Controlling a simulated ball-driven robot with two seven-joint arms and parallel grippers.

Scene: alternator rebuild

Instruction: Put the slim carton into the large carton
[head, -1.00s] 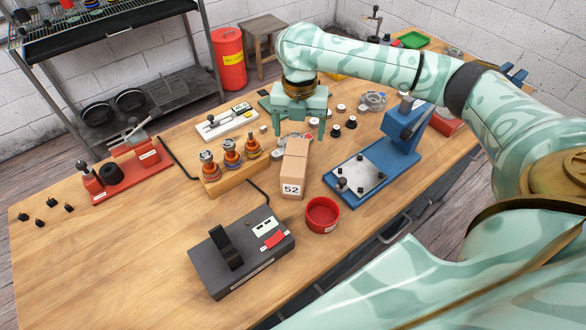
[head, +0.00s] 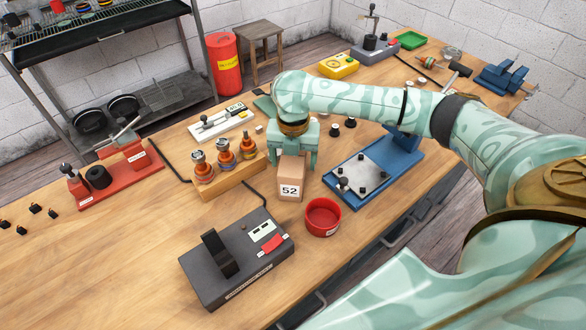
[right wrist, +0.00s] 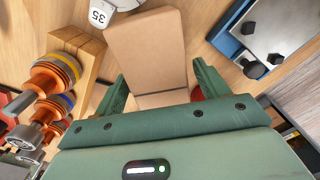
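A brown carton (head: 290,184) marked 52 stands on the workbench; it also shows in the right wrist view (right wrist: 147,48). It is the only carton I can make out, and it looks narrow, like the slim carton. I cannot make out a separate large carton. My right gripper (head: 294,166) is over the carton's back part, pointing down, with one finger on each side. In the right wrist view the gripper (right wrist: 158,80) is open, with small gaps seeming to show beside the carton. My left gripper is not in view.
A red bowl (head: 323,217) stands close to the carton's right. A blue fixture (head: 372,172) is farther right. A wooden block with copper-wound parts (head: 229,179) is left. A dark grey device (head: 237,260) is in front.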

